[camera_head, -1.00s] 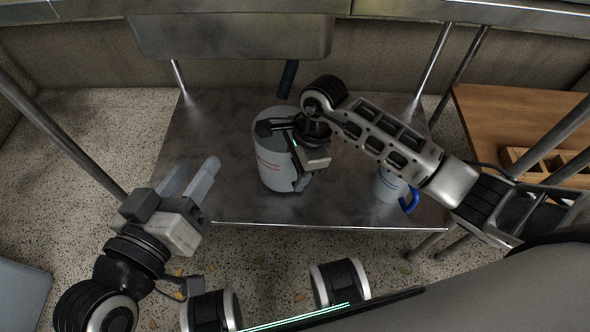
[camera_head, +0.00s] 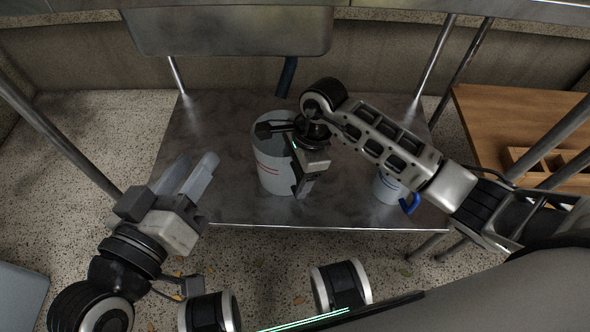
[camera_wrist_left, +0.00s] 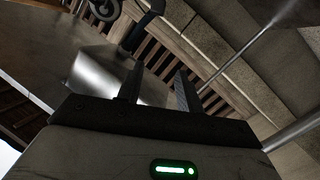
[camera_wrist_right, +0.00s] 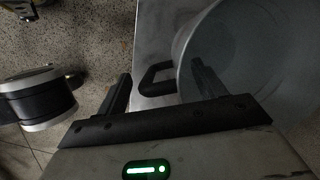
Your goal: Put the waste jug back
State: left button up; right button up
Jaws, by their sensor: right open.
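The waste jug (camera_head: 270,172) is a large pale grey cylinder with red marks. It stands upright on the steel shelf (camera_head: 225,205), below a dark drain pipe (camera_head: 287,75). My right gripper (camera_head: 283,158) is open at the jug's right side, hiding part of its rim and wall. In the right wrist view, the dark handle (camera_wrist_right: 150,84) lies between the open fingers (camera_wrist_right: 160,74), with the jug's open mouth (camera_wrist_right: 262,70) at the right. Whether a finger touches the jug cannot be told. My left gripper (camera_head: 190,172) is open and empty, left of the jug.
A smaller white jug (camera_head: 387,190) with a blue handle stands on the shelf to the right, beneath my right arm. A steel basin (camera_head: 230,35) hangs above the back. Metal legs (camera_head: 435,55) frame the shelf. A wooden table (camera_head: 490,120) is at the right. The shelf's left part is clear.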

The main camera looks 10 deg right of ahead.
pick_arm(q)
jog(key=shift+s+a+f+m+g+y+p, duration=0.1)
jog(key=shift+a+f+m+g+y+p, duration=0.15)
jog(key=shift+f+p, duration=0.25)
jog(key=shift+s+a+f+m+g+y+p, duration=0.1)
jog(key=shift+f+m+g+y+p, duration=0.2)
jog(key=shift+p, duration=0.3)
pick_arm(e)
jog(key=v, duration=0.7)
